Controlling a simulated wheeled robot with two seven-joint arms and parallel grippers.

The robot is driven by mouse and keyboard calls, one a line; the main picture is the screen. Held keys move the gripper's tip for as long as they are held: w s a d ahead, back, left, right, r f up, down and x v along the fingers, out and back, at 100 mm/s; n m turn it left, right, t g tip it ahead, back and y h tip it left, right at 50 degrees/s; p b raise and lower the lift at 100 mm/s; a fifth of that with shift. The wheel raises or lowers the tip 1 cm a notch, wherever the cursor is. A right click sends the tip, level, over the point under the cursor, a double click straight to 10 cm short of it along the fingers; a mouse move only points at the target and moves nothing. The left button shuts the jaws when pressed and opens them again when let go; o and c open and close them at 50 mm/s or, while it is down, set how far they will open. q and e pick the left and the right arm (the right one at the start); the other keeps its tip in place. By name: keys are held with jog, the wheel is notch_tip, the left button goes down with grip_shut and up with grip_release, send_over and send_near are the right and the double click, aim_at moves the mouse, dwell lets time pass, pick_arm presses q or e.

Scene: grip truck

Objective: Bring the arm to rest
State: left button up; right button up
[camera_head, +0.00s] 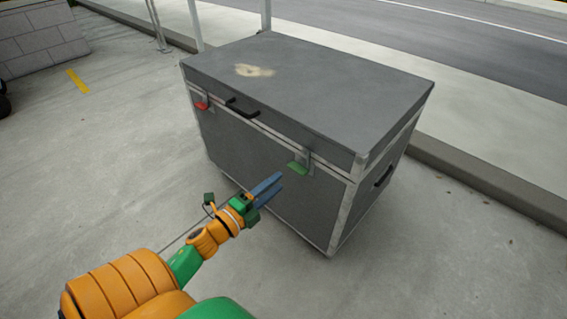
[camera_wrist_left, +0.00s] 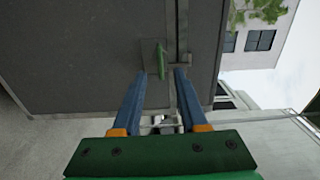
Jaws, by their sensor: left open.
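My left arm, orange and green, comes in from the lower left in the head view. Its gripper (camera_head: 268,189) has blue fingers and is open and empty in front of the grey case (camera_head: 310,85). In the left wrist view the two fingers of the gripper (camera_wrist_left: 161,75) are spread, with the case (camera_wrist_left: 75,60) beyond them. A green latch (camera_head: 298,168) on the case front is up and right of the fingertips; it also shows in the left wrist view (camera_wrist_left: 161,58), between the fingertips. Contact cannot be told. My right gripper is not in view.
The case lid is down, with a black handle (camera_head: 242,107) and a red latch (camera_head: 202,105) on its front. A kerb (camera_head: 490,180) and road lie behind. A low block wall (camera_head: 40,35) stands far left.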

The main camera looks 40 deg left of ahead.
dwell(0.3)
pick_arm(q)
jog(key=s+d+f+n+g+y, duration=0.1)
jog(key=s+f+n+g+y, duration=0.15)
jog(key=f+n, duration=0.4)
jog(key=s+d+f+n+g+y, duration=0.1)
jog(key=s+f+n+g, duration=0.1)
jog(key=f+n+g, duration=0.45)
jog(key=s+d+f+n+g+h, duration=0.35)
jog(key=s+d+f+g, duration=0.25)
jog(key=s+d+f, duration=0.6)
jog(key=s+a+r+g+p, duration=0.1)
jog(key=s+r+p, duration=0.6)
jog(key=r+p, duration=0.5)
jog(key=s+a+r+g+y+p, duration=0.1)
jog(key=s+r+p, duration=0.6)
jog(key=p, duration=1.8)
notch_tip(320, 180, up, 6)
jog(key=shift+s+r, duration=0.1)
jog(key=shift+s, duration=0.2)
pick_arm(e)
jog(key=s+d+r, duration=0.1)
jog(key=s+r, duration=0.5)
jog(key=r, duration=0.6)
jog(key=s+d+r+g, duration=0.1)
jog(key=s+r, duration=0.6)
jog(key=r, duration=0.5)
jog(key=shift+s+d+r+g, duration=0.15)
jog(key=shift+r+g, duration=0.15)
